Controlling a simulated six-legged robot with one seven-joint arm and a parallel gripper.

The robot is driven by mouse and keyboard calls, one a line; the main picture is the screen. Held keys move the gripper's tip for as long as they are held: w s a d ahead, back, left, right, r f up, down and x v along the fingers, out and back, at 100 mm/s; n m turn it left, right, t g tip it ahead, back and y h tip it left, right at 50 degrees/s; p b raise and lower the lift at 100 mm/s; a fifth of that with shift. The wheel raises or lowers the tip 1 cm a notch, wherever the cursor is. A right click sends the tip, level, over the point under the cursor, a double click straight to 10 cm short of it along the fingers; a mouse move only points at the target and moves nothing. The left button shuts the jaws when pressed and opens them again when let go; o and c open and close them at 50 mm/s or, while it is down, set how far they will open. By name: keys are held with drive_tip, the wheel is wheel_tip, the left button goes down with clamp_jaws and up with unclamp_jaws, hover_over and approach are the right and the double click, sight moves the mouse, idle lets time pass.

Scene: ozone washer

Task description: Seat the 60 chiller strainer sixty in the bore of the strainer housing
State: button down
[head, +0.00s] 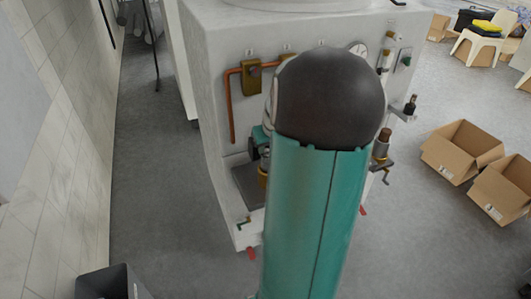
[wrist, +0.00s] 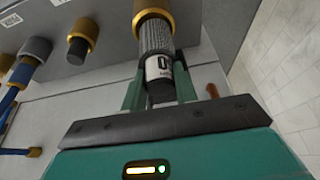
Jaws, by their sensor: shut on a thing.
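In the wrist view, my gripper (wrist: 158,82) is shut on the strainer (wrist: 155,38), a grey mesh cylinder with a white label band. The label shows a dark "0"; the rest of its number is turned out of sight. The strainer's far end meets a brass-coloured ring (wrist: 152,10), which looks like the mouth of the strainer housing. That end appears to be at or inside the ring; how deep I cannot tell. The housing's bore is hidden. In the head view my arm covers the gripper and strainer.
In the wrist view, a brass collar with a dark end (wrist: 80,38) and a grey collar on a blue pipe (wrist: 33,52) stand to the left. In the head view, the pale washer cabinet (head: 222,100) stands ahead, with cardboard boxes (head: 460,150) on the floor at right.

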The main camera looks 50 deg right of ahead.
drive_tip(key=shift+w+d+f, duration=0.15)
drive_tip(key=shift+f, duration=1.7)
drive_tip(key=shift+d+f, duration=0.1)
drive_tip(key=shift+f, duration=0.5)
drive_tip(key=c, duration=1.1)
unclamp_jaws()
